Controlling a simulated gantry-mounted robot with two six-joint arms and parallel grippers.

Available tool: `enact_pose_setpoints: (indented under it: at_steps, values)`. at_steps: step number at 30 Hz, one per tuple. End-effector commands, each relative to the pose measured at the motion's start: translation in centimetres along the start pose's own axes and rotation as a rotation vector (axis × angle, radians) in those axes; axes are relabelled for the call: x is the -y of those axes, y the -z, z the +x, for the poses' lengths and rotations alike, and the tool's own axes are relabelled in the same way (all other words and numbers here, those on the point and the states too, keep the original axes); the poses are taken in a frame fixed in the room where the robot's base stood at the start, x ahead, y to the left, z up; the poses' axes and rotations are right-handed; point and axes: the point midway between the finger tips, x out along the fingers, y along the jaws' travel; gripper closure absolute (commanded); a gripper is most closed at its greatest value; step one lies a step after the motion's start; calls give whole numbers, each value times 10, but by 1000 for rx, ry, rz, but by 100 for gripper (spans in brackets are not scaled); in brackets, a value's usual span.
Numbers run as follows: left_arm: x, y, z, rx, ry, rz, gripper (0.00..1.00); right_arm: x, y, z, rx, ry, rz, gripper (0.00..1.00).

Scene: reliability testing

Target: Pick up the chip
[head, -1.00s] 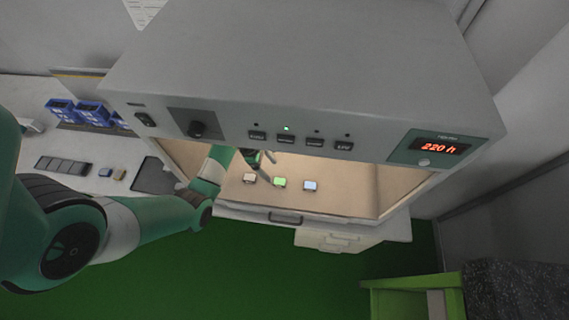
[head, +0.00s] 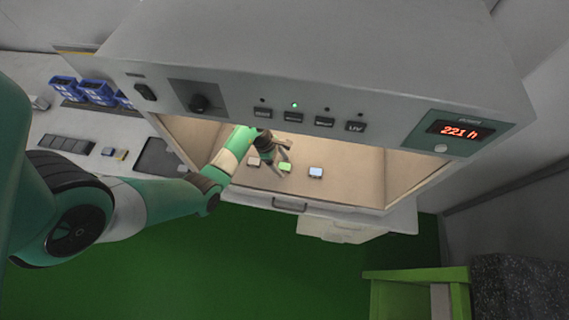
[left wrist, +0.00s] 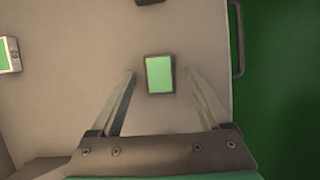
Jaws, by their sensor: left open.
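Three small chips lie in a row on the floor of the lit chamber: a pale one (head: 253,162), a green one (head: 285,166) and a light blue one (head: 316,172). My left gripper (head: 278,165) reaches into the chamber at the green chip. In the left wrist view, the green chip (left wrist: 159,75) shows between the spread tips of my open left gripper (left wrist: 160,76), with a gap on both sides. I cannot tell how far above the floor the tips are. My right gripper is not in view.
The grey chamber housing (head: 300,50) overhangs the opening, with buttons and a red display (head: 460,130). A drawer handle (head: 290,205) runs along the front edge. Blue bins (head: 95,92) and a dark tray (head: 160,158) are on the left bench. A green-framed stand (head: 415,275) is at lower right.

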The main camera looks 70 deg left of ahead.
Motion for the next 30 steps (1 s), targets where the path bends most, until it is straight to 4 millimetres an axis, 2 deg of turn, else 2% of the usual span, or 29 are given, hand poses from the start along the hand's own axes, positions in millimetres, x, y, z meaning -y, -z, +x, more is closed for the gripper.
enact_pose_setpoints:
  at_steps: [2,15,25,30]
  values:
    - [0,0,-1,0,0,0,22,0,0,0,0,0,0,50]
    - [0,0,-1,0,0,0,100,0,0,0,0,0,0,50]
    - [0,-1,-3,1,-1,0,100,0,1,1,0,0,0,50]
    - [0,-6,-14,1,-1,0,100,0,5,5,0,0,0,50]
